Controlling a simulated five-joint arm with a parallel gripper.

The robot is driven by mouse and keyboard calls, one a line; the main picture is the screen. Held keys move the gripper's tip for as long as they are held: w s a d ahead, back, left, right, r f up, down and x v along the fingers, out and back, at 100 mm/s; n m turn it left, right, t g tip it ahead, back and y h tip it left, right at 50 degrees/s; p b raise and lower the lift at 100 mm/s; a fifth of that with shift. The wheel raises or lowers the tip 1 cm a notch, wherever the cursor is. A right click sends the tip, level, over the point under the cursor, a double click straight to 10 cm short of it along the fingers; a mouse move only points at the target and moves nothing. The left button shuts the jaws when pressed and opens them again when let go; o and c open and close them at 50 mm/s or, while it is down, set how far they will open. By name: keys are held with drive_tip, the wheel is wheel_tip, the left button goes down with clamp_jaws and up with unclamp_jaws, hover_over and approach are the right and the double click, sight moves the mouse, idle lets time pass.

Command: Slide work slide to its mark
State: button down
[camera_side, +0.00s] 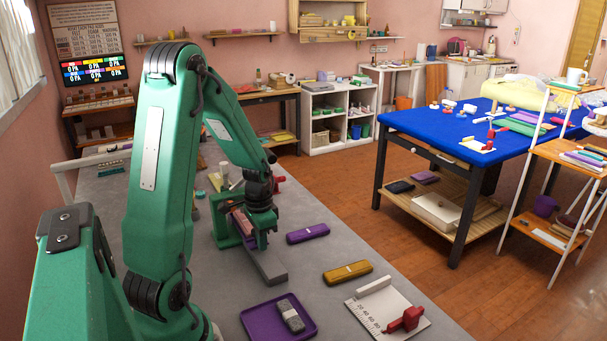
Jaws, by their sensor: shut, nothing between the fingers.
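My gripper (260,238) points down over the left half of the grey table, and its fingers are shut with nothing visible between them. A small green machine (223,225) stands just left of my gripper. A grey bar (269,268), which may be the work slide, reaches from below the fingers toward the front right. My gripper hides its rear end, so I cannot tell whether the fingers touch it. No mark for it can be made out.
On the grey table (225,290), a purple case (307,233) and a mustard case (347,272) lie to the right. A purple tray (258,325) holding a grey block (290,316) and a white scale board (380,327) with a red clamp (407,319) are in front.

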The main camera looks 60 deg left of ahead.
drive_tip(key=shift+a, duration=0.35)
idle(0.5)
drive_tip(key=shift+d, duration=0.25)
drive_tip(key=shift+d, duration=0.5)
wheel_tip(320, 180, up, 8)
idle(1.0)
